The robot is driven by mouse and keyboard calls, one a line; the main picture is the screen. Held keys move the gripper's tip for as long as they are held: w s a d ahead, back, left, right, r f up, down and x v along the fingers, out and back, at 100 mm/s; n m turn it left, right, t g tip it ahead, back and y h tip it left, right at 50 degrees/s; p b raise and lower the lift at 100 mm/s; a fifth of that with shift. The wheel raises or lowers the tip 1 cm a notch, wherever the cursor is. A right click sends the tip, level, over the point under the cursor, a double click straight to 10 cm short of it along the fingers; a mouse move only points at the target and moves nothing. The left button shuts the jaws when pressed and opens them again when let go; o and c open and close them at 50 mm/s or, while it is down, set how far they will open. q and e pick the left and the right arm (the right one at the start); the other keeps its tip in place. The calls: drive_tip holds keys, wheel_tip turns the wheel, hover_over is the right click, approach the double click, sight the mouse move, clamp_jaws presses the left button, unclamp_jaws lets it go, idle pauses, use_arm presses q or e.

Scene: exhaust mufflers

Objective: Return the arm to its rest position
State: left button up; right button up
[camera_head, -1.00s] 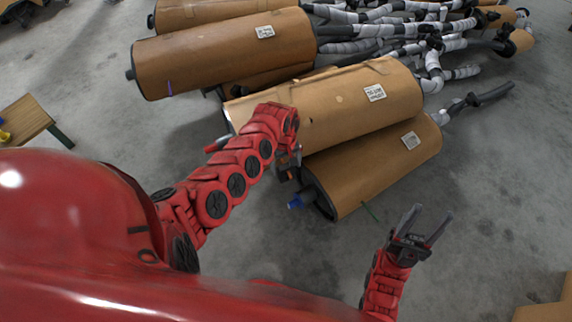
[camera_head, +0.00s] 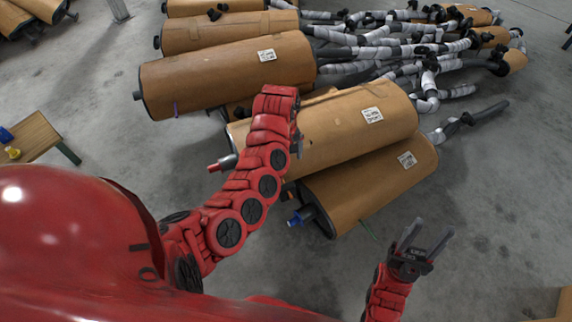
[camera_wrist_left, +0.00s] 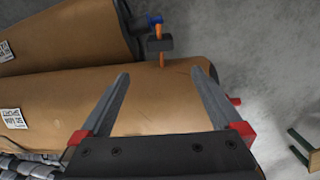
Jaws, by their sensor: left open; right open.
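My left arm (camera_head: 262,170) reaches up over the near mufflers in the head view. Its fingers are mostly hidden there. In the left wrist view my left gripper (camera_wrist_left: 160,88) is open and empty, with its two fingers spread above a brown muffler (camera_wrist_left: 180,104). My right gripper (camera_head: 428,240) is open and empty over bare floor, right of the nearest muffler (camera_head: 370,185).
Brown wrapped mufflers (camera_head: 228,72) lie piled with grey-white wrapped pipes (camera_head: 400,50). A cardboard-coloured edge (camera_head: 565,304) shows at lower right. The floor (camera_head: 500,200) at right is clear.

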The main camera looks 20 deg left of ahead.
use_arm(q)
drive_tip(key=shift+r, duration=0.45)
